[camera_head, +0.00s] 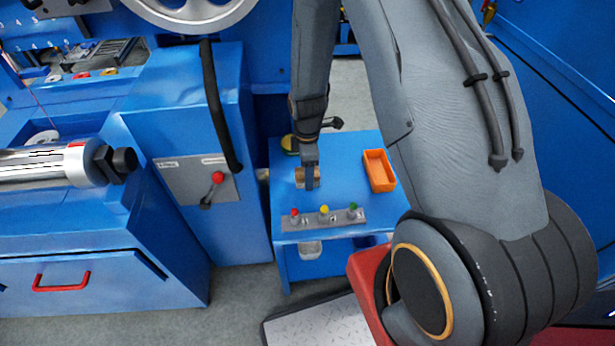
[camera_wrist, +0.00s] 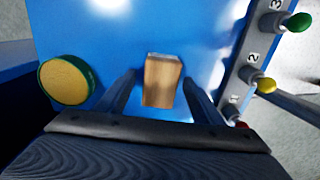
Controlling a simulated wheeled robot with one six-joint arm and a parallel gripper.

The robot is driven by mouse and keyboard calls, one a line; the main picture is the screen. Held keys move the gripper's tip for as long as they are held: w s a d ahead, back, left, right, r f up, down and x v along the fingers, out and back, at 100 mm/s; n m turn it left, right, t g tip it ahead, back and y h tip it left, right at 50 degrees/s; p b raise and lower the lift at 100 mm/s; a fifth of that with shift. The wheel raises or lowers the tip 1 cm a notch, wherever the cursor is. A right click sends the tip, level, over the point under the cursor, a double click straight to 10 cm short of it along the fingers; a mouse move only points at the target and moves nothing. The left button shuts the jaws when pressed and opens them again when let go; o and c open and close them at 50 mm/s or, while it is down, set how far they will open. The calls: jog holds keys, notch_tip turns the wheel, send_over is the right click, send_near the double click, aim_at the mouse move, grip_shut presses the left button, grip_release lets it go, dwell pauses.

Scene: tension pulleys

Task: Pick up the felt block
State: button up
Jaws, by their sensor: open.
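The felt block is a small brown, wood-look block (camera_wrist: 162,83) with a pale grey strip along its far end. It lies on the blue table top, between the two finger tips in the wrist view. My gripper (camera_wrist: 158,79) is open, with one finger on each side of the block and a gap visible on both sides. In the head view my gripper (camera_head: 309,183) points down over the table, and the block (camera_head: 299,178) shows partly behind it. Whether the fingers are level with the block is hard to tell.
A round green and yellow tin (camera_wrist: 68,82) stands left of the gripper. A grey panel with red, yellow and green knobs (camera_head: 324,218) lines the near edge of the blue table (camera_head: 343,150). An orange tray (camera_head: 379,171) sits at the right. A blue cabinet (camera_head: 240,215) stands left.

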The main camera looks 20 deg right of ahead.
jog(key=shift+f, duration=0.7)
jog(key=c, duration=1.2)
jog(key=shift+o, duration=0.2)
jog(key=shift+r, duration=0.1)
notch_tip(320, 180, up, 10)
jog(key=shift+f, duration=0.1)
